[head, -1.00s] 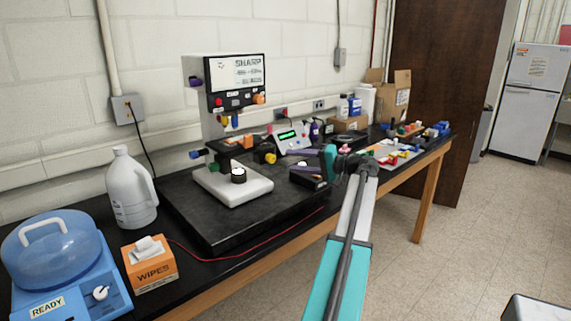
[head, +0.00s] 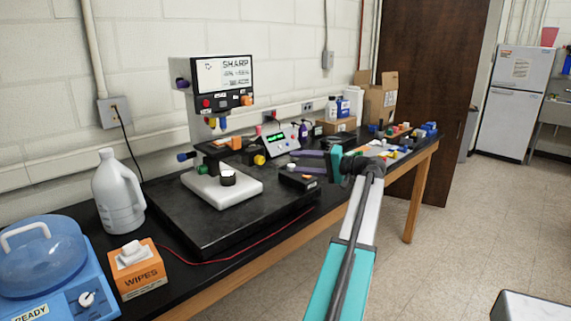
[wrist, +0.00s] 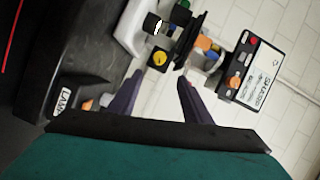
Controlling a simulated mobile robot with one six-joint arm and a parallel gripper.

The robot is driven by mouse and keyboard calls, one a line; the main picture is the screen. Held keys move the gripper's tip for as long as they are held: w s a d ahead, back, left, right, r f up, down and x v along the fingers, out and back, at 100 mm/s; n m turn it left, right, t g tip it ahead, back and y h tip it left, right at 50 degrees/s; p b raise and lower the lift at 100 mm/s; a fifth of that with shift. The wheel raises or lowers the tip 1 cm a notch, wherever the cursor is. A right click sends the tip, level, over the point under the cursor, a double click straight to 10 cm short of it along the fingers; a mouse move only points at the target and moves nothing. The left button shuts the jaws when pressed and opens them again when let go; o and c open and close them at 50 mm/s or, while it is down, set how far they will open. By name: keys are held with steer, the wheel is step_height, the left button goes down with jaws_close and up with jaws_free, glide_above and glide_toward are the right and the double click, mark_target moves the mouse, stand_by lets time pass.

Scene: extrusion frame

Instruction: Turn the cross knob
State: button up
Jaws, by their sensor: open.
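A bench instrument (head: 222,88) with a SHARP screen stands on a black base and carries several coloured knobs. A yellow round knob (head: 259,160) faces out low on its right; it also shows in the wrist view (wrist: 159,59), straight beyond the finger gap. An orange knob (head: 246,100) and a red one sit under the screen. I cannot tell for sure which knob is the cross knob. My gripper (head: 298,160) is open and empty, its purple fingers pointing left toward the yellow knob with a gap between. In the wrist view the open fingers (wrist: 161,77) are apart, touching nothing visible.
A small black box (head: 299,179) lies on the base close below my gripper. A white jug (head: 118,192), an orange wipes box (head: 138,268) and a blue device (head: 45,268) stand at the left. Bottles and cardboard boxes (head: 380,100) stand behind.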

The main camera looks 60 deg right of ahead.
mark_target(261, 162)
steer(key=w+a+f+m+h+b, duration=0.1)
steer(key=a+f+h+b, duration=0.1)
steer(key=a+h, duration=0.4)
steer(key=shift+h+b, duration=0.3)
steer(key=shift+b, duration=0.45)
steer(key=shift+w, duration=0.1)
steer(key=p+x, duration=0.2)
steer(key=x, duration=1.1)
steer(key=shift+w+r+p, duration=0.15)
steer(key=shift+w+p, duration=0.15)
steer(key=shift+p, duration=0.05)
steer(key=c, duration=1.1)
steer(key=shift+o, duration=0.2)
